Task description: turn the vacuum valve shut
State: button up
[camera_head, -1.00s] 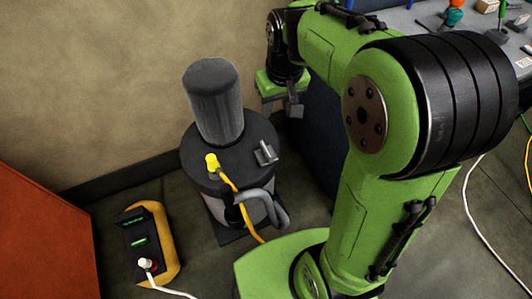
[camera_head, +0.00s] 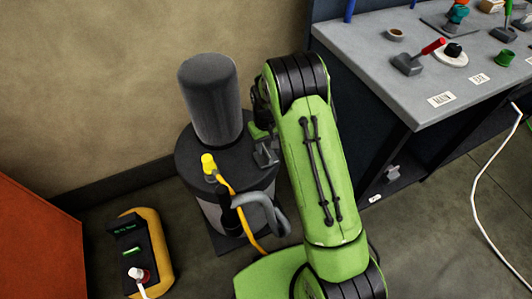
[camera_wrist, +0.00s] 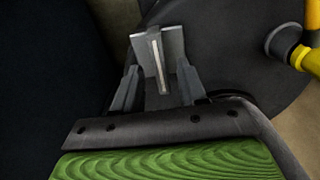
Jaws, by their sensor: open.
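The vacuum unit (camera_head: 232,212) is a dark round tank with a grey cylinder (camera_head: 210,100) on its lid. A grey winged handle, which looks like the vacuum valve (camera_head: 266,157), stands on the lid's right side. In the wrist view the valve (camera_wrist: 158,48) has two flat wings and a pale stripe facing me. My gripper (camera_wrist: 158,68) is open, one finger on each side of the valve's lower part. Whether the fingers touch it I cannot tell. In the head view my gripper (camera_head: 262,142) is at the valve, partly hidden by my arm.
A yellow fitting (camera_head: 208,164) with a yellow hose and a grey curved pipe (camera_head: 265,208) sit left and front of the valve. A yellow-black box (camera_head: 158,245) stands on the floor at left. A grey workbench (camera_head: 375,60) with tools is at right.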

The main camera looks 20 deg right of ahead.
notch_tip(320, 180, down, 3)
jog(key=shift+r, duration=0.1)
grip_shut()
jog(key=shift+m, duration=0.4)
jog(key=m, duration=0.3)
jog(key=shift+m, duration=0.4)
jog(key=m, duration=0.4)
jog(key=shift+m, duration=0.3)
jog(key=m, duration=0.8)
jog(key=shift+m, duration=0.3)
